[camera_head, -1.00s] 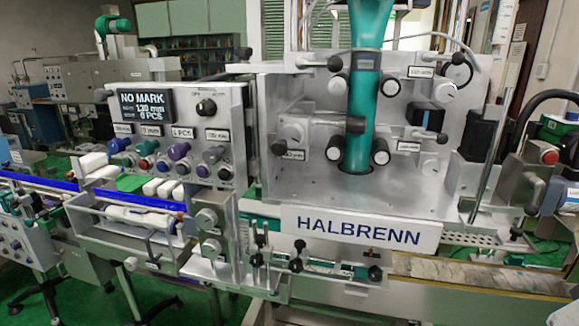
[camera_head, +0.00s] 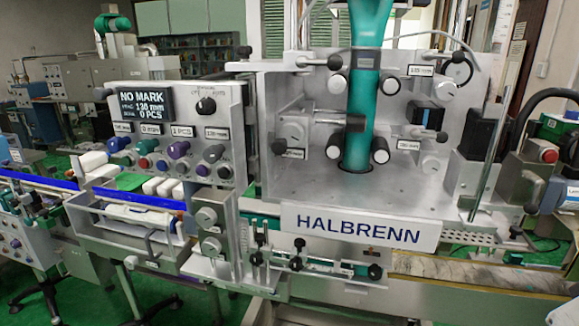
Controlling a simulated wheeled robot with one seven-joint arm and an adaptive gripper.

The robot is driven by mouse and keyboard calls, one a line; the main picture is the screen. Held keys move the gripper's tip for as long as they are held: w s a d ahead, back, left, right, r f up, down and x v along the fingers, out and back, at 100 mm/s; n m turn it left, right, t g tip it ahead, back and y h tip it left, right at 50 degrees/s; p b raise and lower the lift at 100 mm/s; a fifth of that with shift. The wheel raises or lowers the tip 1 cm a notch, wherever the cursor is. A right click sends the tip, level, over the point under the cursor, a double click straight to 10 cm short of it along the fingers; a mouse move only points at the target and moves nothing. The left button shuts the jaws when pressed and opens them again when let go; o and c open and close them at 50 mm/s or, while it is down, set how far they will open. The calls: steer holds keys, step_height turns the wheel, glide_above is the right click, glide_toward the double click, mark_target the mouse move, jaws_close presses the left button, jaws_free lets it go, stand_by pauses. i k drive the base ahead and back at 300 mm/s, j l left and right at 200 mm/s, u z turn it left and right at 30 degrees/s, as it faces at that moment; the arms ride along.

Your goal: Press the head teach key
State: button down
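The control panel (camera_head: 180,98) stands at the left of the sleeve applicator. Its dark display (camera_head: 144,106) reads "NO MARK", "130 mm" and "0 PCS". A black selector knob (camera_head: 206,106) is at its upper right. Below are small white labels and a row of coloured knobs: blue (camera_head: 119,144), green (camera_head: 148,147), purple (camera_head: 179,150) and grey (camera_head: 213,153). Under them sit smaller buttons, one of them red (camera_head: 144,163). No key legible as "head teach" can be picked out; the labels are too small to read surely. My gripper is not in view.
The applicator head has a green sleeve tube (camera_head: 364,95) with black rollers and knobs. A HALBRENN plate (camera_head: 358,229) fronts it. A conveyor with blue rails (camera_head: 140,200) runs below the panel. A red button box (camera_head: 549,156) and black hose are at right. Nothing blocks the panel.

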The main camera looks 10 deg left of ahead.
mark_target(201, 170)
steer(key=j+u, duration=0.7)
steer(key=j, duration=0.25)
steer(key=j+u, duration=0.35)
steer(key=i+j, duration=0.05)
steer(key=j, duration=0.05)
